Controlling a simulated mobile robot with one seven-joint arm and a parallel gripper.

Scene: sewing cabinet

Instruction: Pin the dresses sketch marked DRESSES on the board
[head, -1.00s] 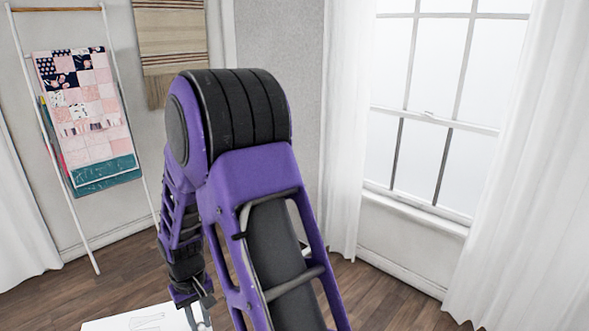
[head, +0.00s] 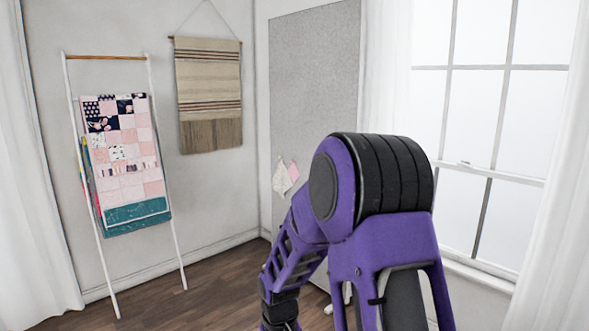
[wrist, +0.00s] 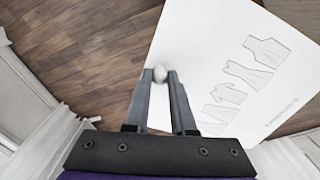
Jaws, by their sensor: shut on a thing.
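My gripper (wrist: 161,82) shows in the wrist view with its two fingers close together. It is shut, with a small whitish round knob (wrist: 160,72) between the fingertips. The white sketch sheet (wrist: 195,50) spreads to the right of the fingertips, with outlined garments drawn on it. Its small print is too tiny to read. The knob is beside the sheet's left edge; how the sheet is attached to it I cannot tell. In the head view the tall grey board (head: 315,90) is on the wall near the corner, partly behind my arm. The gripper and the sheet are out of that view.
Two small papers, one whitish (head: 280,178) and one pink (head: 293,172), are on the board's lower left. A ladder rack with a quilt (head: 125,160) stands at the left. A woven hanging (head: 208,90) is beside the board. A window (head: 480,130) is at the right. Wood floor is clear.

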